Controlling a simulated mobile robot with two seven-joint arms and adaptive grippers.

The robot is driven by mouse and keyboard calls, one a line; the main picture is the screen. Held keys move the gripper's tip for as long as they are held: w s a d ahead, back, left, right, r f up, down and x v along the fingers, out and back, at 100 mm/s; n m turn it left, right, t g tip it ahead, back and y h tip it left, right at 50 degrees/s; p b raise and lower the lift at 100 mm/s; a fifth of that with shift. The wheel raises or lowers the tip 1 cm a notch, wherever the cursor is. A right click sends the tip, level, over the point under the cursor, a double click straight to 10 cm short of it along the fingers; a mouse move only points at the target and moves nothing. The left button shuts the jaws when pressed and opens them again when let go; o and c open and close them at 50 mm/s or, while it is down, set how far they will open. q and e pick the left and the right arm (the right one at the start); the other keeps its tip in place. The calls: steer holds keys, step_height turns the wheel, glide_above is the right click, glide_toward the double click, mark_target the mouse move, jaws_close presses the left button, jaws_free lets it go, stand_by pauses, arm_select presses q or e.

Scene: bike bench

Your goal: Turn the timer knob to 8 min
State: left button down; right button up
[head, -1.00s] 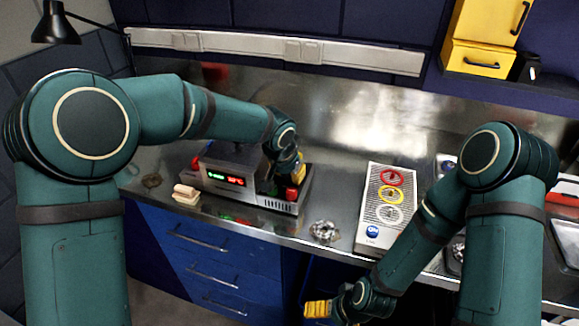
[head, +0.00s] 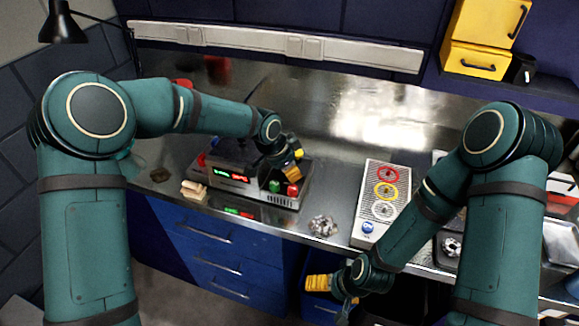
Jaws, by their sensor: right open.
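A grey control box (head: 240,195) with red and green lit displays (head: 230,176) stands on the steel bench. A green knob or button (head: 275,186) and a red one (head: 292,190) show at its right front. I cannot tell which control is the timer knob, and no minute marks are readable. My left gripper (head: 290,173), with yellow fingers, is over the box's right end, just above the red and green controls. Whether it touches anything or is open is unclear. My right gripper (head: 318,284) is open and empty, low in front of the bench edge.
A grey panel (head: 366,205) with red, yellow and white rings and a blue knob (head: 368,228) lies right of the box. A shiny metal part (head: 323,225) lies between them. Pale blocks (head: 194,190) sit left of the box. Blue drawers (head: 215,250) are below.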

arm_select(q)
steer(key=shift+s+f, duration=0.15)
steer(key=shift+f, duration=0.15)
steer(key=c, duration=0.9)
jaws_free()
steer(key=shift+c, duration=0.2)
steer(key=shift+r, duration=0.1)
steer(key=shift+r, duration=0.3)
steer(key=v, duration=1.1)
steer(key=shift+a+r, duration=0.15)
steer(key=shift+r, duration=0.1)
